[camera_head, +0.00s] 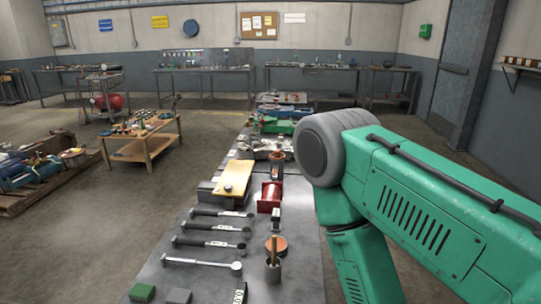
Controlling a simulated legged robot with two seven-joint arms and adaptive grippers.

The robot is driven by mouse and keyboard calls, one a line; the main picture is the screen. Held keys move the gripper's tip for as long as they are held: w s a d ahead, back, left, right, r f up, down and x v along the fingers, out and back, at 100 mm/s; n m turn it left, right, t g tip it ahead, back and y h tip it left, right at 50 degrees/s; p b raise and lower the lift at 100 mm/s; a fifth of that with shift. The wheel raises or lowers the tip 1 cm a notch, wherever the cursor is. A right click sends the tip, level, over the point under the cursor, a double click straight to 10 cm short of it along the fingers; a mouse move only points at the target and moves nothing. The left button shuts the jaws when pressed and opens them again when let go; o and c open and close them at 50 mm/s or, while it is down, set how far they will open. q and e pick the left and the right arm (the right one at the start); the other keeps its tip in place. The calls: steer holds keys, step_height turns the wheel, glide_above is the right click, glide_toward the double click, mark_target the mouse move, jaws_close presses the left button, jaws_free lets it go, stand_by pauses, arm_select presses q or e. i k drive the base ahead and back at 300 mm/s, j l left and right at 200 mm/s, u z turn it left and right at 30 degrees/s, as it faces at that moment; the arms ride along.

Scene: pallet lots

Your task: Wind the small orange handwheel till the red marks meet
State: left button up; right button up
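I cannot make out a handwheel with red marks for certain. A small round orange-brown thing (279,242) sits on the grey metal table, partly behind a cup with a handle standing in it; I cannot tell whether it is the handwheel. My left gripper is not in view.
On the long table (215,285) lie several wrenches (205,262), a green block (142,292), a grey block (178,296) and a yellow board (234,177). The cup (273,271) stands near the right edge. A wooden workbench (150,148) and a loaded pallet (20,203) stand left. Floor between is clear.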

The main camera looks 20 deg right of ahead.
mark_target(277, 153)
steer(key=z, duration=2.15)
steer(key=l+z, duration=0.1)
steer(key=z, duration=0.4)
steer(key=i+z, duration=0.1)
steer(key=z, duration=0.35)
steer(key=l+z, duration=0.1)
steer(key=z, duration=0.4)
steer(key=i+z, duration=0.1)
steer(key=z, duration=0.35)
steer(key=i+u, duration=0.85)
steer(key=i+l+u, duration=0.2)
steer(key=u, duration=0.2)
steer(key=i+j+u, duration=0.15)
steer(key=u, duration=0.25)
steer(key=i+j+u, duration=0.1)
steer(key=i+u, duration=0.55)
steer(key=u, duration=0.15)
steer(key=i+l+u, duration=0.1)
steer(key=i+u, duration=0.15)
steer(key=u, duration=0.15)
steer(key=i+j, duration=0.1)
steer(key=i, duration=2.3)
steer(key=i+l+u, duration=0.1)
steer(key=i, duration=0.45)
steer(key=i+l, duration=0.15)
steer(key=i, duration=0.35)
steer(key=u, duration=2.2)
steer(key=l, duration=0.05)
